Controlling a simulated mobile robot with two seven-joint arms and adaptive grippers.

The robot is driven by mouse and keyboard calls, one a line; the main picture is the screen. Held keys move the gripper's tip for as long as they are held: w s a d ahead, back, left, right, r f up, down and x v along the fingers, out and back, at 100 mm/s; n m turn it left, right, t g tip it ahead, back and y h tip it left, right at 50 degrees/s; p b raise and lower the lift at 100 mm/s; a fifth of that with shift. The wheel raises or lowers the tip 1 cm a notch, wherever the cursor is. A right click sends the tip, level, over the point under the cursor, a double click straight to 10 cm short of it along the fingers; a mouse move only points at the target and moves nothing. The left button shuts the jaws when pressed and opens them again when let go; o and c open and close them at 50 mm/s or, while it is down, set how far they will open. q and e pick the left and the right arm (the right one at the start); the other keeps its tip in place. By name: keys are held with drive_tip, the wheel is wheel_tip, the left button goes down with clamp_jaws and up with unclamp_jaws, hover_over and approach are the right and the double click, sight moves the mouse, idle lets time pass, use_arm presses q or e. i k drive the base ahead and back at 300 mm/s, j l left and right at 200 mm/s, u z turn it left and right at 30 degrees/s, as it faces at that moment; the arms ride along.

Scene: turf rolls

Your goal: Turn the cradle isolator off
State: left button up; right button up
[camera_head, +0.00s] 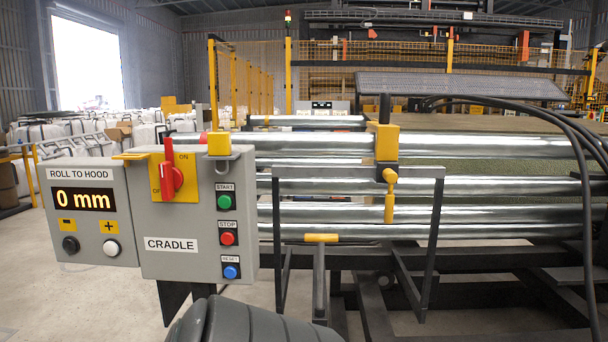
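The cradle isolator is a red rotary handle (170,178) on a yellow plate (187,187), on the upper front of the grey CRADLE box (205,263). The handle stands upright, its long end pointing up beside the word ON. The OFF lettering at the plate's left is partly hidden behind the handle. Neither of my grippers is in view. A dark grey rounded part at the bottom centre seems to be mine, below the box and apart from the isolator.
Green START (224,202), red STOP (227,239) and blue RESET (231,272) buttons line the box's right side. A ROLL TO HOOD panel (90,235) reading 0 mm adjoins it at left. Shiny rollers (330,213) and a dark frame stand to the right.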

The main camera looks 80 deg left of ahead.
sight(171, 177)
drive_tip(key=u, duration=3.25)
